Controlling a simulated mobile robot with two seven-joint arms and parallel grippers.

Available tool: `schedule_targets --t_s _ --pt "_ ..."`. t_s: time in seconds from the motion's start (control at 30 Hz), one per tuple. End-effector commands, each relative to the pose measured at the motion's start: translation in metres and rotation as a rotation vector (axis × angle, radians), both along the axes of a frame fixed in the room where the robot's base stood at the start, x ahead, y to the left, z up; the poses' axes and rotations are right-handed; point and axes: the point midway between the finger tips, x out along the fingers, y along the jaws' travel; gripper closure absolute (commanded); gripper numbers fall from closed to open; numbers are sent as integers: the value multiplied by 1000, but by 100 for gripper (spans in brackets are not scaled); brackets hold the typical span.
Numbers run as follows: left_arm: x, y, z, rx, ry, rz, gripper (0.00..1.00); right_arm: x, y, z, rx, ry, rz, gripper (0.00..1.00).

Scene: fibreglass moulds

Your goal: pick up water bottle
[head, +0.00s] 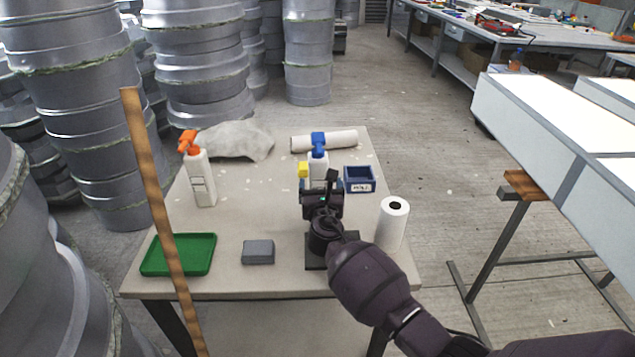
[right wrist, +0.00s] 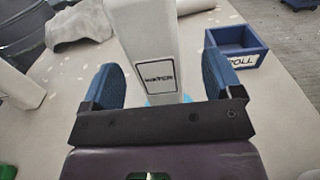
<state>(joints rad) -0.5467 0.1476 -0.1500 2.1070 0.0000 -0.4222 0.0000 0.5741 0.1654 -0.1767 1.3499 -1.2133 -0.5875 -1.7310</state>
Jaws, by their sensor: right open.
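The water bottle is a white spray bottle with a blue head (head: 318,145). It stands upright toward the back of the table, partly hidden by my right gripper (head: 320,188). In the right wrist view its white body (right wrist: 152,45) carries a label reading WATER, and a light blue patch shows near its base. My right gripper (right wrist: 163,88) is open, its two blue fingers to either side of the bottle in the picture. Gaps show on both sides, so the fingers are not closed on it. How deep the bottle sits between them is unclear. My left gripper is out of view.
On the table (head: 225,225) are an orange-headed bottle (head: 201,180), green tray (head: 178,254), grey block (head: 258,252), blue bin (head: 359,180), white roll (head: 392,224), grey cloth (head: 235,140) and pale roll (head: 335,140). A wooden post (head: 158,215) crosses the left front.

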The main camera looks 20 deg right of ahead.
Motion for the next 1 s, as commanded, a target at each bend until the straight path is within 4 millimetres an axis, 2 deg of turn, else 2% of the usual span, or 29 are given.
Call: schedule_targets --t_s 0.13,0.3,0.67,1.0 --pt "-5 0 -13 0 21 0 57 19 -1 -6 0 5 -1 15" --pt "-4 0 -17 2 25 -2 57 37 -6 -5 0 4 -1 15" --pt "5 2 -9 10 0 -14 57 45 -8 0 0 0 -1 15" --pt "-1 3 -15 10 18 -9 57 45 -8 -1 1 1 -1 65"
